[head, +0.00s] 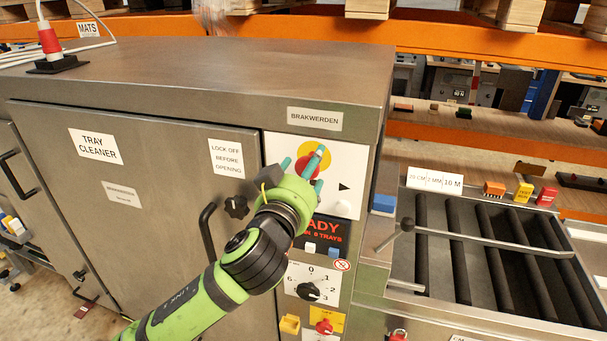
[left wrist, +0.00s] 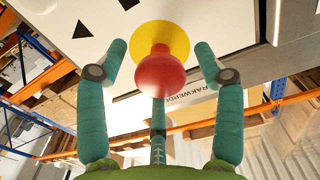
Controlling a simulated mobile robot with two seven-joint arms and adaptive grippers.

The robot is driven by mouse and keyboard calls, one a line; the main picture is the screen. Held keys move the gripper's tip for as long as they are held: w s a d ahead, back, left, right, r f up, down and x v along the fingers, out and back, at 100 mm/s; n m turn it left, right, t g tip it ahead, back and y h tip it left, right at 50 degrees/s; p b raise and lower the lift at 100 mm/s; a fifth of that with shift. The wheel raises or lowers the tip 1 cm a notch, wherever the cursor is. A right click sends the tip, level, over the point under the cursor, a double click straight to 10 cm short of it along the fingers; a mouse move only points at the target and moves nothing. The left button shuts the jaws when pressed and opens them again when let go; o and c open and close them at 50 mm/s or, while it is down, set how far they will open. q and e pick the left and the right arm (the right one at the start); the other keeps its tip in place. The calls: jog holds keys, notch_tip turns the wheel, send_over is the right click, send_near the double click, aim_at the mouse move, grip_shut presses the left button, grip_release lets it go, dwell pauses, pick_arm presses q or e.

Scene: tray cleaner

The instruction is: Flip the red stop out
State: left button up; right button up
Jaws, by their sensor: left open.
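The red stop (head: 305,166) is a mushroom-shaped button on a yellow disc (left wrist: 160,33) on the white control panel of the tray cleaner. In the head view my left gripper (head: 302,172) partly covers it. In the left wrist view the red stop (left wrist: 160,74) is between the two outer fingers of the open left gripper (left wrist: 161,56), with a gap on each side. A third finger runs up to the button's lower edge in that view, its tip hidden; I cannot tell whether it touches. My right gripper is not in view.
Below the stop are a READY display (head: 325,228), a numbered dial (head: 309,291) and a red knob (head: 324,327). A black knob (head: 236,207) and door handle (head: 207,232) lie close to my left arm. A roller conveyor (head: 430,245) stands at right.

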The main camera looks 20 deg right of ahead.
pick_arm(q)
jog(key=v, duration=1.2)
